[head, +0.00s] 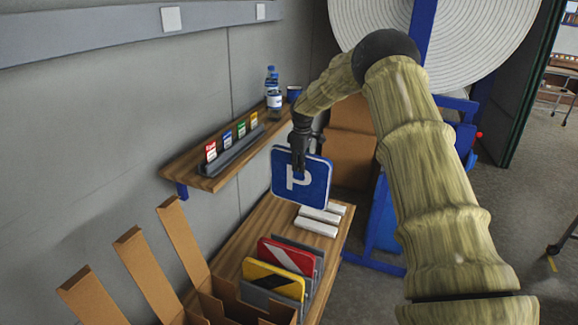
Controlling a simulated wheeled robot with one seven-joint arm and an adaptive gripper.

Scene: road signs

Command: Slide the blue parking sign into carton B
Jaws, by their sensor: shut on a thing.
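The blue parking sign (315,186), a square plate with a white P and white border, hangs in the air in the head view. My gripper (299,166) is shut on its upper edge and holds it roughly upright, above the far part of the wooden bench. Open brown cartons (225,306) with raised flaps stand at the bottom left, nearer than the sign. Their insides are mostly out of frame. No carton letter shows, so I cannot tell which is B.
A red sign (284,258) and a yellow and black sign (272,279) stand in a grey rack on the bench (232,257). White blocks (318,221) lie behind them. A wall shelf (196,160) holds small coloured cards and bottles (273,92). A large white reel (460,30) stands behind my arm.

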